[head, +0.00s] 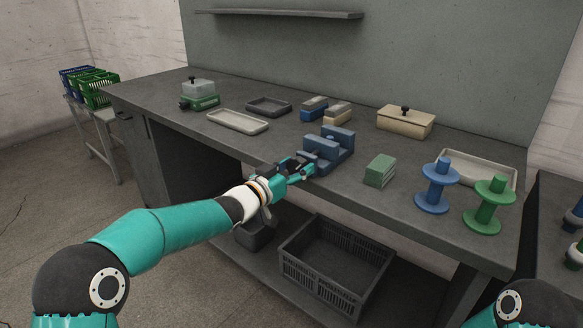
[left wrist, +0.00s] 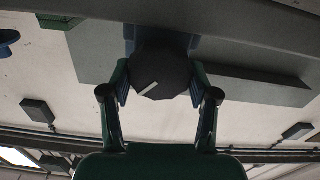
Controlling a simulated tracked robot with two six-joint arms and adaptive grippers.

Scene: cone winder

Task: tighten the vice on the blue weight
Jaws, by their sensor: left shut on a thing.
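The blue vice (head: 328,153) stands at the front edge of the workbench. Its jaws face each other, and I cannot clearly make out a blue weight between them. My left gripper (head: 300,167) reaches the vice's near side from the front left. In the left wrist view its fingers (left wrist: 160,88) are shut on a dark round knob (left wrist: 160,72) with a white mark, the vice's handle. A bit of the blue vice shows behind the knob. A blue block (head: 314,107) lies behind the vice. My right gripper is out of view.
A green block (head: 380,170), a blue spool (head: 437,188) and a green spool (head: 488,207) stand right of the vice. A beige lidded box (head: 405,122) and a tan block (head: 338,114) are behind. A shallow tray (head: 237,130) lies left. A crate (head: 335,270) sits below.

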